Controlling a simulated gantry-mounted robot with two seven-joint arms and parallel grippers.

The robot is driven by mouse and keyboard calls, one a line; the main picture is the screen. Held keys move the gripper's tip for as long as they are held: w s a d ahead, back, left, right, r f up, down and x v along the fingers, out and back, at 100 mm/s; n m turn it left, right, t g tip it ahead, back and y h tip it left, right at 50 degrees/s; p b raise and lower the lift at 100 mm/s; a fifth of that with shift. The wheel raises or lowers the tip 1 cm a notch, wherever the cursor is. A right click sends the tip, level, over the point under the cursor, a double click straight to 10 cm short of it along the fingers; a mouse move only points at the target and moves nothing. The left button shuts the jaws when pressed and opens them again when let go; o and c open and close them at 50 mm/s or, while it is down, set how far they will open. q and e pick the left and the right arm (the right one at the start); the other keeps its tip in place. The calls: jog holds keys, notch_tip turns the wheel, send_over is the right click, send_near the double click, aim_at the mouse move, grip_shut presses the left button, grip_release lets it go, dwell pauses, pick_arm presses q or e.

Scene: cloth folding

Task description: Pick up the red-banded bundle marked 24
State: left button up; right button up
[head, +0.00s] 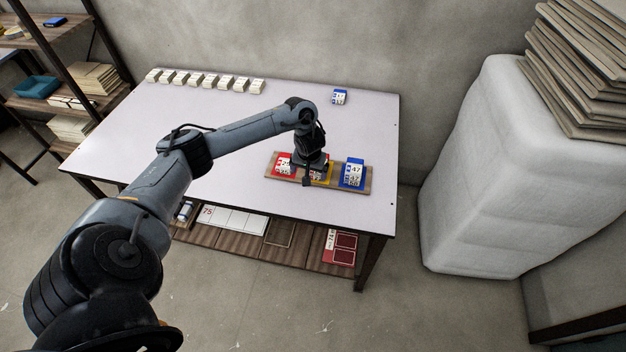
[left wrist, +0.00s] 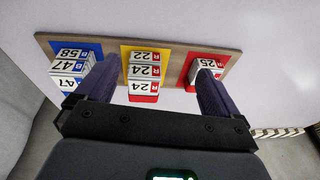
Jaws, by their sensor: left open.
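A red-banded bundle marked 24 (left wrist: 143,87) is on the yellow patch of a wooden board, and it appears upside down in the left wrist view. Another label reading 24 and one that seems to read 22 show directly behind it on that patch. My left gripper (left wrist: 156,70) is open, with one dark finger to each side of these bundles, apart from them. In the head view the gripper (head: 306,179) is over the middle of the board and hides most of the yellow patch. My right gripper is in neither view.
A blue bundle (head: 340,97) and a row of white bundles (head: 205,81) stand along the table's back. The table's middle is clear.

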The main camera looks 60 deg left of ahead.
pick_arm(q)
jog(key=w+a+r+t+b, duration=0.2)
jog(key=w+a+r+b, duration=0.1)
jog(key=w+a+r, duration=0.15)
jog(key=shift+n+y, duration=0.4)
jog(key=shift+w+d+b+x, duration=0.1)
jog(key=shift+b+x, duration=0.25)
jog(key=shift+x, duration=0.55)
jog(key=shift+w+d+b+x, duration=0.15)
jog(key=shift+b+x, duration=0.2)
jog(key=shift+x, duration=0.5)
jog(key=shift+w+d+b+x, duration=0.1)
jog(key=shift+b+x, duration=0.25)
jog(key=shift+x, duration=0.55)
jog(key=b+x, duration=0.1)
jog(key=x, duration=0.1)
jog(key=b+x, duration=0.1)
jog(key=x, duration=0.1)
jog(key=shift+d+f, duration=0.15)
jog(key=shift+f, duration=0.2)
jog(key=shift+w+f+b, duration=0.15)
jog(key=shift+f+b, duration=0.1)
jog(key=shift+b, duration=0.05)
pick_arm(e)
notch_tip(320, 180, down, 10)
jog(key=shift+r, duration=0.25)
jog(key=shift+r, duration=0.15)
